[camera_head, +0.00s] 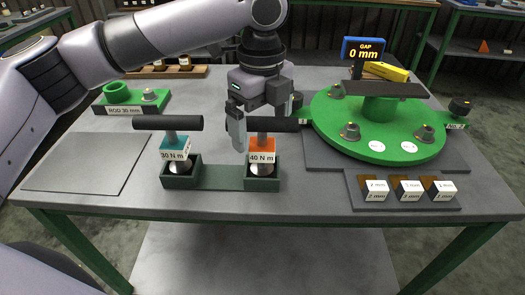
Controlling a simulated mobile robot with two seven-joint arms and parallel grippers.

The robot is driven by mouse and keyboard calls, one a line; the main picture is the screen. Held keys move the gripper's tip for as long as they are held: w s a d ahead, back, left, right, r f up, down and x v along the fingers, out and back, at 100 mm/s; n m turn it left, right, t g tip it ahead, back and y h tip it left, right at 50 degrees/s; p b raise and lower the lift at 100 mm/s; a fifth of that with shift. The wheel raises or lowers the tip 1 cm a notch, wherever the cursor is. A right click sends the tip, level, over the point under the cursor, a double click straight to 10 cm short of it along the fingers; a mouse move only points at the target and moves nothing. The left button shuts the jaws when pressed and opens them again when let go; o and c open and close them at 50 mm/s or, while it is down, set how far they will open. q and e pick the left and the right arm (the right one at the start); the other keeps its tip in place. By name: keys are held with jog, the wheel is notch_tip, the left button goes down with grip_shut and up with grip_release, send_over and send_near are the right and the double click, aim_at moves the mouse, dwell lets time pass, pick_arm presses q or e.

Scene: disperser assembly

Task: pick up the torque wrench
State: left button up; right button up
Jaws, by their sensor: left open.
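Two torque wrenches stand upright in a dark green holder (220,180). The one at the left (177,142) has a blue-teal body labelled 30 N m and a black bar handle. The one at the right (262,143) has an orange body labelled 40 N m and a similar handle. My left gripper (260,122) points down at the 40 N m wrench, its open fingers around the handle's level. One finger shows in front of the handle's left part. I cannot tell whether it touches. My right gripper is not in view.
A green round fixture (375,125) with several bolts stands at the right, under a gap display (366,50) reading 0 mm. Labelled blocks (408,190) sit in front of it. A green rod stand (128,98) is at the back left. A flat grey mat (85,162) lies empty.

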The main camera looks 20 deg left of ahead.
aim_at(262, 144)
pick_arm(q)
notch_tip(262, 144, down, 3)
jog(key=shift+f, duration=0.15)
jog(key=c, duration=1.4)
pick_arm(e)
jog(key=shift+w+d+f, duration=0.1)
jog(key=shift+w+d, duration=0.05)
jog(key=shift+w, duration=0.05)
pick_arm(q)
jog(key=shift+r+p, duration=1.85)
jog(key=shift+r, duration=8.3)
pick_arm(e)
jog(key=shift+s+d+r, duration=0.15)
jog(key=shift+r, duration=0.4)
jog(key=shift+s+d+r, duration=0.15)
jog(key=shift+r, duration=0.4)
